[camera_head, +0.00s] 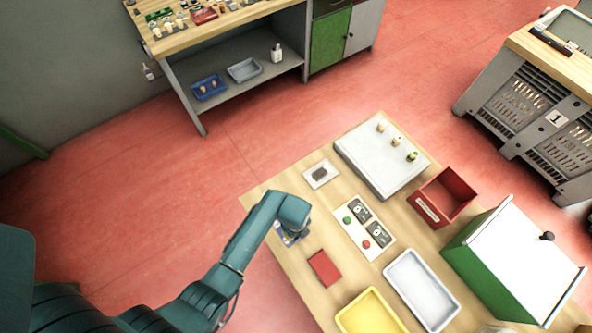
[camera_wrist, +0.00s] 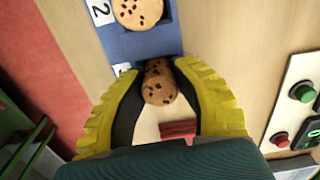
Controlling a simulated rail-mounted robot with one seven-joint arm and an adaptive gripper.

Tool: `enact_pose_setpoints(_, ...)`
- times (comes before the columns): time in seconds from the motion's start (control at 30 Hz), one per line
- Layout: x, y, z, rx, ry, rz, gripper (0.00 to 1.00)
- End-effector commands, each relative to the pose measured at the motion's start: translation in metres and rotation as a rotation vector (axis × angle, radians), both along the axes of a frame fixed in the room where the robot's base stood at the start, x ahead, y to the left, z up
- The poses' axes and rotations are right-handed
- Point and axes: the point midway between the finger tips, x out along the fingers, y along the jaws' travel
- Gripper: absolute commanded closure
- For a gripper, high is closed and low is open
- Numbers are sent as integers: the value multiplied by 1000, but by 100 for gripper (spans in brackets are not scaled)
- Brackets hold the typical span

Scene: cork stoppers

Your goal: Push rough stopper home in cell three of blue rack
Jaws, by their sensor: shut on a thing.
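My gripper (camera_wrist: 158,75) has its yellow ribbed fingers closed on a speckled cork stopper (camera_wrist: 159,88). The stopper is between the fingertips, at the near end of the blue rack (camera_wrist: 140,45). Its lower end is hidden, so I cannot tell how deep it sits in a cell. Another speckled stopper (camera_wrist: 138,10) sits in the rack beside a label reading 2. The label near my left fingertip is mostly hidden. In the head view, my gripper (camera_head: 289,236) is over the blue rack at the table's left edge, and my arm covers most of it.
A panel with green and red buttons (camera_head: 377,236) lies right of my gripper, and a red block (camera_head: 325,268) lies nearer. A grey board (camera_head: 365,165) with several stoppers is behind. Red (camera_head: 459,190), white (camera_head: 410,278) and yellow (camera_head: 350,318) bins stand right and in front.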

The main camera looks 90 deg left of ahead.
Motion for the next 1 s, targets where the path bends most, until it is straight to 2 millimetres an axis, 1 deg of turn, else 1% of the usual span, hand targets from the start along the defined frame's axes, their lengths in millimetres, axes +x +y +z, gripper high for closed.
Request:
enact_pose_setpoints(0.03, -1, -1, -4, 0, 2, 0, 84)
enact_pose_setpoints(0.1, -1, -1, -6, 0, 3, 0, 83)
enact_pose_setpoints(0.13, -1, -1, -6, 0, 3, 0, 66)
enact_pose_setpoints(0.27, -2, -2, -6, -2, 4, 0, 41)
enact_pose_setpoints(0.3, -2, -2, -6, -2, 5, 0, 38)
enact_pose_setpoints(0.67, -2, -2, -5, -2, 5, 0, 38)
enact_pose_setpoints(0.77, -1, -1, -1, -1, 3, 0, 38)
enact_pose_setpoints(0.87, -1, -1, 14, 1, 2, 0, 38)
enact_pose_setpoints(1.0, -1, -1, 49, 2, 1, 0, 38)
